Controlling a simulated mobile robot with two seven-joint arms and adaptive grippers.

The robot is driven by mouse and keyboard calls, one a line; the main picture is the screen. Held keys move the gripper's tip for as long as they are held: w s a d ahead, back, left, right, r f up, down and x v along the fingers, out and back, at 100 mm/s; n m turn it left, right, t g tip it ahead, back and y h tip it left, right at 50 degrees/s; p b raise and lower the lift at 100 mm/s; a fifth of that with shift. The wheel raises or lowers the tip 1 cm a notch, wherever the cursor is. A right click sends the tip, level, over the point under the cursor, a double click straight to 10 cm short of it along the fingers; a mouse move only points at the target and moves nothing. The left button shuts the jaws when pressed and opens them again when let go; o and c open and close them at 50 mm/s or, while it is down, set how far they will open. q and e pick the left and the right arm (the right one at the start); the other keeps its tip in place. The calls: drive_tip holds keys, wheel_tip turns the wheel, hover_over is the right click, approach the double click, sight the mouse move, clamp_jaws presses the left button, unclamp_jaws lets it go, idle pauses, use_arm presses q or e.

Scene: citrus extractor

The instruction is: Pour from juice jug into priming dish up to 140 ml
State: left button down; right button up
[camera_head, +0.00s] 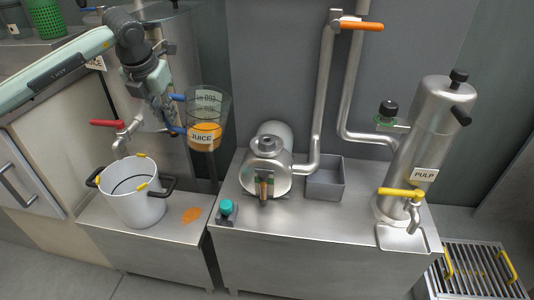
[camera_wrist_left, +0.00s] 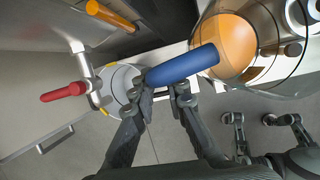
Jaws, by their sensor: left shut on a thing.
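Juice in the jug (camera_wrist_left: 228,45) shows there too. No dish is labelled as the priming dish; an open grey square box (camera_head: 325,181) stands on the right bench. My right gripper (camera_wrist_left: 254,120), seen in the left wrist view, looks open and empty.
A white pot (camera_head: 137,207) with black handles stands below the red-handled tap (camera_head: 108,124). An orange patch (camera_head: 191,214) lies on the bench beside it. A steel pump (camera_head: 265,173), pipes and the PULP cylinder (camera_head: 425,140) occupy the right bench.

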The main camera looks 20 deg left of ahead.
idle(0.4)
use_arm(q)
wheel_tip(320, 180, up, 6)
drive_tip(key=p, duration=0.4)
